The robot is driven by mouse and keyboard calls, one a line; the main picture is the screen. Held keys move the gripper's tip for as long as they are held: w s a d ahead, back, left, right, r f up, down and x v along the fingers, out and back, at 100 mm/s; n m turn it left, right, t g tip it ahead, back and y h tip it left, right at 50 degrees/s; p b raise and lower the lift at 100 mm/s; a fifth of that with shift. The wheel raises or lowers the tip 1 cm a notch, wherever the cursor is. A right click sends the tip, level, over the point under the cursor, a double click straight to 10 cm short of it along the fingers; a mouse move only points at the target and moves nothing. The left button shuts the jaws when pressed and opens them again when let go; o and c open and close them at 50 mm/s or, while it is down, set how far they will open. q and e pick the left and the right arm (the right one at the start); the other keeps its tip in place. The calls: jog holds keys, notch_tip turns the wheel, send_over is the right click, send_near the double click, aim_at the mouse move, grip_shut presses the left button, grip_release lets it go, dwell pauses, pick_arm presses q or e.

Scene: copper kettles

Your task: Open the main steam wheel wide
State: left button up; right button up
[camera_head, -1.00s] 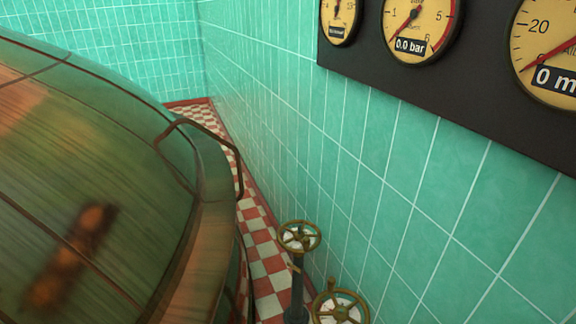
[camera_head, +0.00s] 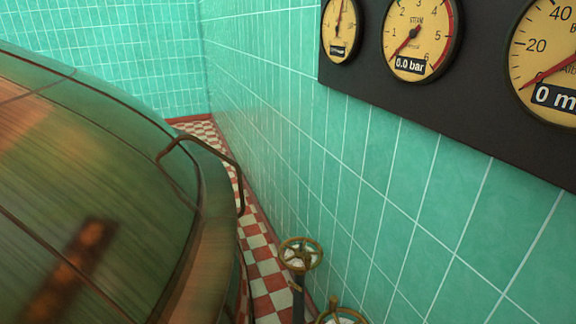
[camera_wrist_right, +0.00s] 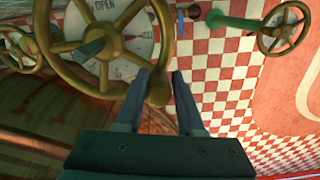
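In the right wrist view a large brass handwheel (camera_wrist_right: 62,70) fills the upper left, over a pale round dial (camera_wrist_right: 128,62) marked "OPEN" with a red pointer. A brass knob (camera_wrist_right: 158,90) at the wheel's rim sits between the fingers of my right gripper (camera_wrist_right: 161,73). The fingers are apart, with a gap visible beside the knob; I cannot tell whether either touches it. In the head view one brass handwheel (camera_head: 301,253) stands on a dark post, and another (camera_head: 341,316) is cut by the bottom edge. I cannot tell which one the wrist camera sees. My left gripper is not in view.
A large copper kettle (camera_head: 100,180) with a curved rail (camera_head: 208,150) fills the left. A dark gauge panel (camera_head: 420,105) hangs on the green tiled wall; its steam gauge (camera_head: 416,40) reads 0.0 bar. Another handwheel (camera_wrist_right: 284,28) is at the wrist view's upper right.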

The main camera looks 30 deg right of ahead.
jog(key=o, duration=0.4)
jog(key=shift+a, duration=0.1)
jog(key=shift+c, duration=0.2)
notch_tip(320, 180, up, 9)
jog(key=p, duration=0.4)
jog(key=shift+f, duration=0.1)
jog(key=shift+r+p, duration=0.35)
jog(key=shift+r, duration=0.25)
jog(key=shift+w+a, duration=0.1)
